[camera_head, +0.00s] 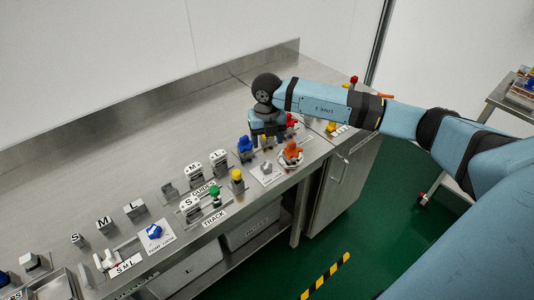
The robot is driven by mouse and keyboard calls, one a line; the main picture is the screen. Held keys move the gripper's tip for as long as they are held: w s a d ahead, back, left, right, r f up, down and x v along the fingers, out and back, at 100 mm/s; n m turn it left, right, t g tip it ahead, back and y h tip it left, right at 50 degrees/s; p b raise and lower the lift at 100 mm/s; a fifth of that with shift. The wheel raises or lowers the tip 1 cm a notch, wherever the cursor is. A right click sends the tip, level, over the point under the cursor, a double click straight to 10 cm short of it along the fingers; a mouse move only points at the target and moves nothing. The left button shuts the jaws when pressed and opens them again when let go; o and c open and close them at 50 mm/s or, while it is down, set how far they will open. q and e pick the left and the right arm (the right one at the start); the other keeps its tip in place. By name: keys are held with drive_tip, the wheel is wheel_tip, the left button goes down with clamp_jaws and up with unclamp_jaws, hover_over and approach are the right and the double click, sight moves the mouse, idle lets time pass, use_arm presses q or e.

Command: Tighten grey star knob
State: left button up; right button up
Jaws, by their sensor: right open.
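A small grey knob (266,168) sits on a white plate near the front edge of the steel bench; its star shape is too small to confirm. My right gripper (266,142) points down over the bench, just behind that knob and apart from it. It is open, and its fingers are partly lost among the coloured parts there. My left gripper is not in view.
An orange knob (291,152) stands right of the grey knob, and a blue part (245,146) is close beside my gripper. A yellow-topped post (237,180), a green knob (215,192) and a blue star knob (154,231) stand to the left. The bench's back half is clear.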

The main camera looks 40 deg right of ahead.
wheel_tip(320, 180, up, 2)
drive_tip(key=shift+r, duration=0.25)
idle(0.4)
